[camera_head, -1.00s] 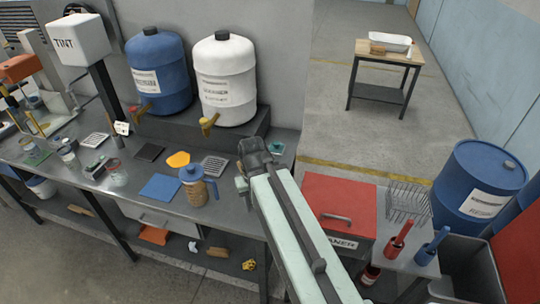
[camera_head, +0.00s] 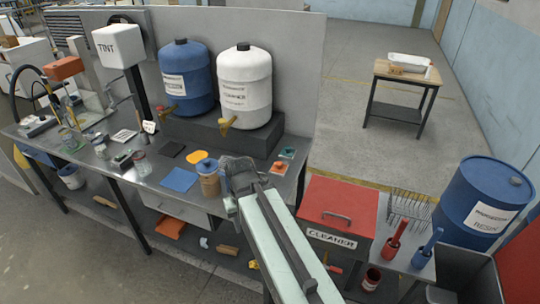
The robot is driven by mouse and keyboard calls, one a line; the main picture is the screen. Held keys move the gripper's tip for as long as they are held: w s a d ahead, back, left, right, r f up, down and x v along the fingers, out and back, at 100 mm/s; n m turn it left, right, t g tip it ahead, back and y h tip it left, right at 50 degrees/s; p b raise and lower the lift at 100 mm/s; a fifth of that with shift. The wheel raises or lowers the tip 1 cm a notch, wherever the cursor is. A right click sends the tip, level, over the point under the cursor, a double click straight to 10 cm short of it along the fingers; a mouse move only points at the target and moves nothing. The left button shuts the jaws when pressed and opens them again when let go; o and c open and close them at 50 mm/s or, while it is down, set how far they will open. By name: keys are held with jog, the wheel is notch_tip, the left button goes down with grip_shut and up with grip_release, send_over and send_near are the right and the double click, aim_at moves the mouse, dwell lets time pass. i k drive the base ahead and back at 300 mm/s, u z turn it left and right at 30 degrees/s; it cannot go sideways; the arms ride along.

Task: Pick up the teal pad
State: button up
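A small teal pad (camera_head: 287,153) lies near the right end of the metal bench, by the dark step under the drums. Something small and pale shows on its top. My gripper (camera_head: 238,172) is over the bench to the left of the pad and nearer to me, apart from it. I see the gripper from behind and above, so its fingertips are hidden and I cannot tell whether it is open or shut.
An orange-red piece (camera_head: 279,168) lies just in front of the teal pad. A brown jar (camera_head: 209,182) with a blue lid stands left of my gripper, beside a blue sheet (camera_head: 180,179). A white drum (camera_head: 246,90) stands behind. A red cleaner box (camera_head: 340,208) is to the right.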

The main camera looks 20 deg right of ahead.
aim_at(287, 152)
jog(key=u, duration=2.25)
jog(key=k, duration=1.05)
jog(key=z, duration=0.85)
jog(key=i, duration=1)
